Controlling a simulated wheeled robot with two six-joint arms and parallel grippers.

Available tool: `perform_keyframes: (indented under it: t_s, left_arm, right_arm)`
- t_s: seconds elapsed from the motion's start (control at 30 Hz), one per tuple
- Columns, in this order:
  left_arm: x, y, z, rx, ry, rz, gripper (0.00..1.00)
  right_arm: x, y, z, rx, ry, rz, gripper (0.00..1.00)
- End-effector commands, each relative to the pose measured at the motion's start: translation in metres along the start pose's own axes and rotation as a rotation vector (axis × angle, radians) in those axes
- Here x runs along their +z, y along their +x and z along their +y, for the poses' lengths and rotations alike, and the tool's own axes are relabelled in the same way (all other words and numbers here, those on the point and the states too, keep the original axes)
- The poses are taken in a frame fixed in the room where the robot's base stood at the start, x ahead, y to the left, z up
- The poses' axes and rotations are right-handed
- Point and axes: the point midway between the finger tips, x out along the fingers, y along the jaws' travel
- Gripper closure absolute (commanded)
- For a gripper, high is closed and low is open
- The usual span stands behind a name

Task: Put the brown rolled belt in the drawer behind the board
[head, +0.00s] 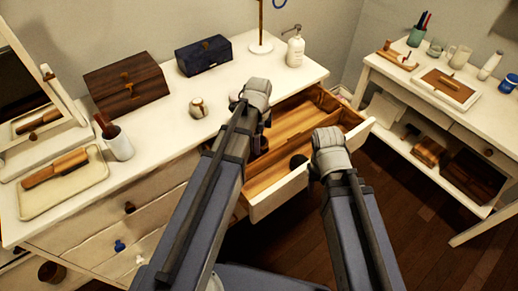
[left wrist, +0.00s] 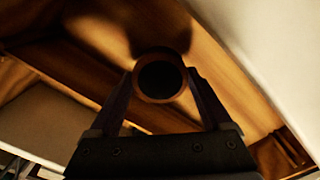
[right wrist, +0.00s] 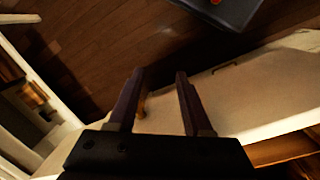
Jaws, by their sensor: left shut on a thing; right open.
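The brown rolled belt (left wrist: 139,78) is a ring with a dark hole, held between the fingertips of my left gripper (left wrist: 160,76), which is shut on it. It is over the wooden inside of the open drawer (head: 283,183). I cannot tell on which side of a board the belt hangs.
The white dresser (head: 165,130) bears a brown box (head: 127,88), a dark blue box (head: 203,55), a pump bottle (head: 295,47) and a tray (head: 62,185) with a brush. A side table (head: 400,80) stands at the right. Dark wooden floor (head: 400,225) lies clear in front.

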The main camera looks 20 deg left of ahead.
Motion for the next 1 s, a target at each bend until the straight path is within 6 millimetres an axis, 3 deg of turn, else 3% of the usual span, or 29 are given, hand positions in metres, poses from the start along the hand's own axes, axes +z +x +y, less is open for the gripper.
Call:
perform_keyframes:
  t_s: [0.33,0.77,0.8,0.93,1.0]
  left_arm:
    - [0.000,0.037,0.000,0.000,0.000,0.000,0.82]
    - [0.000,0.040,0.000,0.000,0.000,0.000,0.82]
    - [0.000,0.040,0.000,0.000,0.000,0.000,0.16]
    - [0.000,0.039,0.000,0.000,0.000,0.000,0.02]
    - [0.000,0.039,0.000,0.000,0.000,0.000,0.00]
  right_arm:
    - [-0.002,0.037,-0.004,0.000,0.000,0.000,0.50]
    - [-0.002,0.040,-0.004,0.000,0.000,0.000,0.50]
    - [-0.002,0.040,-0.004,0.000,0.000,0.000,0.50]
    - [-0.002,0.039,-0.004,0.000,0.000,0.000,0.50]
    - [-0.002,0.039,-0.004,0.000,0.000,0.000,0.50]
